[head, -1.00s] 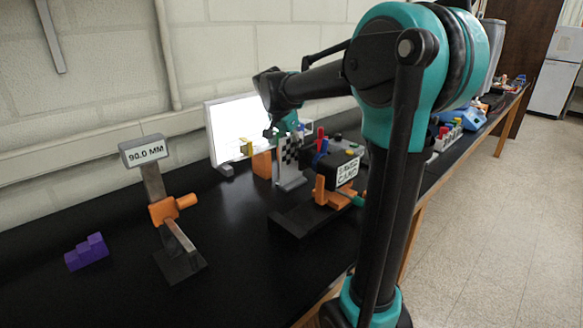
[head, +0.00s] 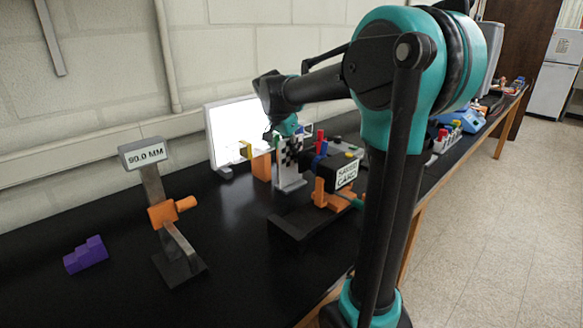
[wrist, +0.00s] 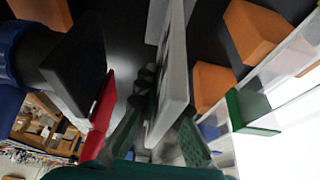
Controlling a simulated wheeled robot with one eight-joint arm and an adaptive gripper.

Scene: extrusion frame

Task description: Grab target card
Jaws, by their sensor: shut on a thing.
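The target card is a white upright plate with a black-and-white checkered pattern (head: 290,153), standing on the black bench in the head view. In the wrist view it is the pale plate seen nearly edge-on (wrist: 176,75). My gripper (wrist: 158,128) is shut on this card, with its teal fingers on either side. In the head view my gripper (head: 286,131) is at the card's top, and its fingertips are too small to make out. The card's lower edge is near its foot on the bench; I cannot tell whether it touches.
A black box with a white label (head: 346,174) and a red piece (head: 320,137) stand close right of the card. An orange block (head: 261,166) and a bright white panel (head: 235,130) are close behind left. A gauge (head: 163,212) and purple steps (head: 86,254) stand left.

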